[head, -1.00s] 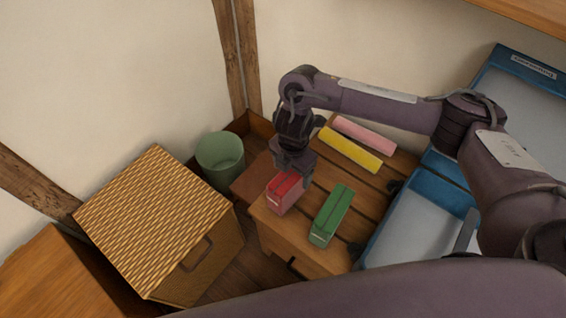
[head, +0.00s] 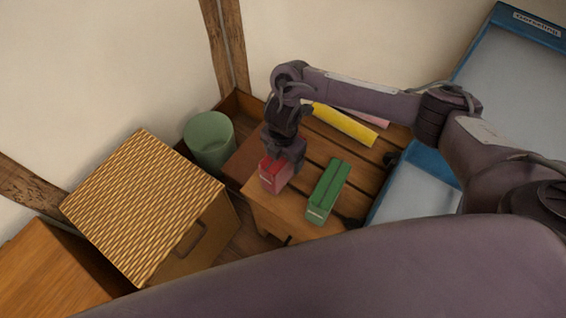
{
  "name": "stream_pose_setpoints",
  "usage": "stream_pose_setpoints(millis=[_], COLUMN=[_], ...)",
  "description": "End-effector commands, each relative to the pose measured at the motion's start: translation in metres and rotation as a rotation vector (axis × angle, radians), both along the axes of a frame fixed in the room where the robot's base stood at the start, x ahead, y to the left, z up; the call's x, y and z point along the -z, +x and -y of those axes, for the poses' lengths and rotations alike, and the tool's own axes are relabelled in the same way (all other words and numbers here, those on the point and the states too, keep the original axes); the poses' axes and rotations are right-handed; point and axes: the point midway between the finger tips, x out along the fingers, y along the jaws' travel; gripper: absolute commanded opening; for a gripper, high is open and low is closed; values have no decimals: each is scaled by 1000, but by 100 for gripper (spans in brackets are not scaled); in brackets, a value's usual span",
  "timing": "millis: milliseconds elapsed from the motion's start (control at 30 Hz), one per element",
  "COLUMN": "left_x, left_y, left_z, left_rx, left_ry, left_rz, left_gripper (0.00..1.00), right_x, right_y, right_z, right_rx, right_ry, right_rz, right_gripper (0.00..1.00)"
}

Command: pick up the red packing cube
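The red packing cube (head: 272,176) is a small upright block with a pale mark on its front. It is at the near left corner of the slatted wooden bench (head: 262,211). My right gripper (head: 284,160), on the arm coming in from the right, points down at the cube and covers its top and right side. Its fingers are mostly hidden, so I cannot tell whether they are closed on the cube, or whether the cube still touches the bench. My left gripper is not in view.
A green packing cube (head: 327,190) stands just right of the red one. A yellow roll (head: 345,125) and a pink roll (head: 372,117) lie behind. A green bin (head: 209,142) and wicker-topped box (head: 145,205) stand left. Blue-edged trays (head: 425,190) are at right.

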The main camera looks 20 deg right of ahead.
Motion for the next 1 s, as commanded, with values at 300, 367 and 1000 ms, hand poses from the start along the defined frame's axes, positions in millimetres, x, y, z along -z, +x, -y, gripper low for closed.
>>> stream_pose_setpoints(millis=[300, 367, 1000], left_x=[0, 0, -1], left_y=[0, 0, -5], left_z=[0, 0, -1], left_rx=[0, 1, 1], left_ry=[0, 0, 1], left_rz=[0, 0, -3], left_gripper=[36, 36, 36], right_x=[-1, -1, -17], right_y=[0, 0, 2], right_z=[0, 0, 0], right_rx=[0, 0, 1], right_ry=[0, 0, 2], right_rz=[0, 0, 5], right_gripper=[51, 43, 20])
